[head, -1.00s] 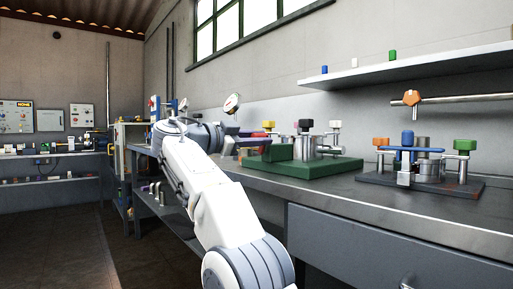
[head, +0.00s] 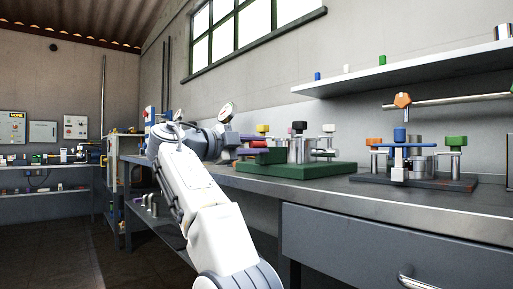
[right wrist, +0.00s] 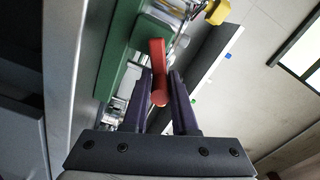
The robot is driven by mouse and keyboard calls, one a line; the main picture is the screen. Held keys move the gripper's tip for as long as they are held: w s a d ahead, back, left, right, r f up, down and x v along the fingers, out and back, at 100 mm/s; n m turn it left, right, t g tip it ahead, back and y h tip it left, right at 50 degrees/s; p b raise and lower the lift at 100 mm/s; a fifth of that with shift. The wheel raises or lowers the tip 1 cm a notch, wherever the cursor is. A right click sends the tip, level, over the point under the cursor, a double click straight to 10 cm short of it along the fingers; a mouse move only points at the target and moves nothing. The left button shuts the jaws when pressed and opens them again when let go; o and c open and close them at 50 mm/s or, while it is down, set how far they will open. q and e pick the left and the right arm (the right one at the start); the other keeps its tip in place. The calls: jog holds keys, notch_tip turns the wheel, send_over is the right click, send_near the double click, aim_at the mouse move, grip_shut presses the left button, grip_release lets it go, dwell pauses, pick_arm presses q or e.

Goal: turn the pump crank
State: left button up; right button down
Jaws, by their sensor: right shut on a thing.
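My right gripper (head: 240,138) is at this handle. In the right wrist view, the red handle (right wrist: 156,62) lies between the two dark fingers of my right gripper (right wrist: 161,80), which are shut on it. The crank's inner end is hidden in the head view. My left gripper is not in view.
A second fixture (head: 415,180) with orange, blue and green knobs stands to the right on the steel bench (head: 385,206).

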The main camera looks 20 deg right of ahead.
jog(key=m, duration=0.1)
jog(key=f+m+b, duration=0.1)
jog(key=m, duration=0.1)
jog(key=m+b, duration=0.1)
jog(key=m, duration=0.1)
jog(key=shift+s+f, duration=0.25)
jog(key=shift+s, duration=0.05)
jog(key=m, duration=0.1)
jog(key=f+m, duration=0.1)
jog(key=m, duration=0.1)
jog(key=shift+b, duration=0.35)
jog(key=shift+w+m, duration=0.1)
jog(key=shift+m, duration=0.4)
jog(key=c, duration=0.7)
grip_release()
jog(key=shift+c, duration=0.2)
jog(key=shift+f, duration=0.1)
